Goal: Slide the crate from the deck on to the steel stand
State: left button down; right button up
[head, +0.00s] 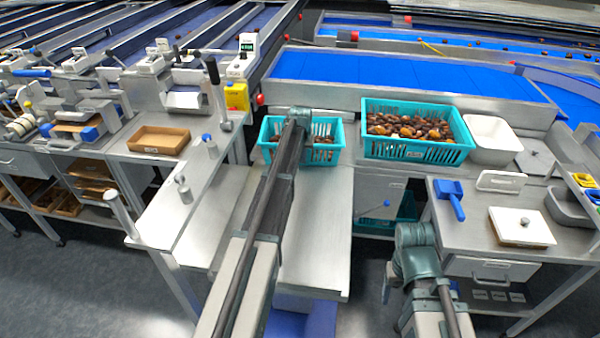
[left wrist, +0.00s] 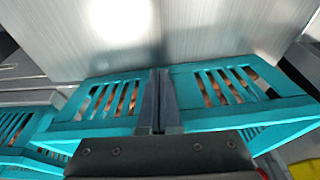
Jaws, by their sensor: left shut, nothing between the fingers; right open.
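A teal slotted crate (head: 334,152) with dark dates in it sits at the far end of a steel plate (head: 325,215), which I take for the stand. I cannot tell exactly where deck and stand meet. My left gripper (head: 298,118) reaches over the middle of this crate. In the left wrist view its fingers (left wrist: 160,75) are shut and empty, close against the slotted wall of the crate (left wrist: 90,122); I cannot tell if they touch. My right gripper (head: 414,240) is low at the right, away from the crate, its fingertips not clearly seen.
A larger teal crate (head: 415,152) of dates stands to the right, beside a white bin (head: 493,138).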

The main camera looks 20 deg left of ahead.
pick_arm(q)
jog(key=w+a, duration=0.1)
jog(key=w, duration=0.2)
jog(key=w+a, duration=0.1)
jog(key=w, duration=0.5)
jog(key=shift+a, duration=0.4)
jog(key=shift+s, duration=0.15)
jog(key=shift+s+d, duration=0.25)
jog(key=shift+s, duration=0.3)
jog(key=shift+s+d, duration=0.2)
jog(key=shift+s, duration=0.45)
jog(key=shift+s+d, duration=0.2)
jog(key=shift+s, duration=0.4)
jog(key=a+p+v, duration=0.1)
jog(key=p+v, duration=0.8)
jog(key=v, duration=0.1)
jog(key=shift+d+p, duration=0.3)
jog(key=shift+d, duration=0.15)
